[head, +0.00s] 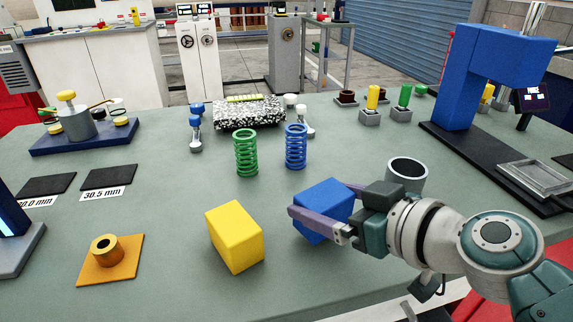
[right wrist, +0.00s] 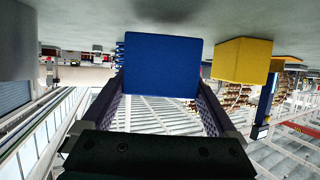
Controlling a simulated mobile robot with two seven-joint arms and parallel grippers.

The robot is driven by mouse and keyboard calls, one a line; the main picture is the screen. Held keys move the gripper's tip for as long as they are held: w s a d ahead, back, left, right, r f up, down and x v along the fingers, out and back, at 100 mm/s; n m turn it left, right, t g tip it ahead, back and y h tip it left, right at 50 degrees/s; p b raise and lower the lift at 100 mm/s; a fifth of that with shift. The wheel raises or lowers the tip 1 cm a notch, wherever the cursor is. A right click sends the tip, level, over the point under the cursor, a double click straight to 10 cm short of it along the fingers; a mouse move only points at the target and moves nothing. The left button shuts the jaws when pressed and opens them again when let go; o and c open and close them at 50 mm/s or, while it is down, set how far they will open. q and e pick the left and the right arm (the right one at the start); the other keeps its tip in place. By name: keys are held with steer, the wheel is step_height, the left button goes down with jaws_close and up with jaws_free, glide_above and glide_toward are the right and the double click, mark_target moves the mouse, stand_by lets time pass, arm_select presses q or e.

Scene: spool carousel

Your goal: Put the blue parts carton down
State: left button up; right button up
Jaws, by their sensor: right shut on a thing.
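The blue parts carton (head: 323,204) is a plain blue box at the front middle of the grey-green table. My right gripper (head: 320,208) comes in from the right and is shut on it, with one finger along its near side. In the right wrist view the blue carton (right wrist: 162,65) sits between the two fingertips (right wrist: 160,85). Whether its underside touches the table or hangs just above it, I cannot tell. My left gripper is not in view.
A yellow carton (head: 235,237) stands left of the blue one. A green spring (head: 245,153) and a blue spring (head: 296,147) stand behind. A grey cup (head: 406,175) is close behind my right gripper. An orange plate with a brass ring (head: 106,250) lies front left.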

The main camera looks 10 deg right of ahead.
steer(key=shift+f, duration=0.7)
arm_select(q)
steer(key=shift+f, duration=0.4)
arm_select(e)
steer(key=shift+r, duration=0.1)
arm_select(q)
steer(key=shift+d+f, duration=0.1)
arm_select(e)
steer(key=shift+f+b, duration=0.25)
steer(key=shift+b, duration=0.05)
steer(key=o, duration=1.2)
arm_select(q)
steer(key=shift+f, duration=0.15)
arm_select(e)
steer(key=shift+o, duration=0.2)
steer(key=shift+r, duration=0.1)
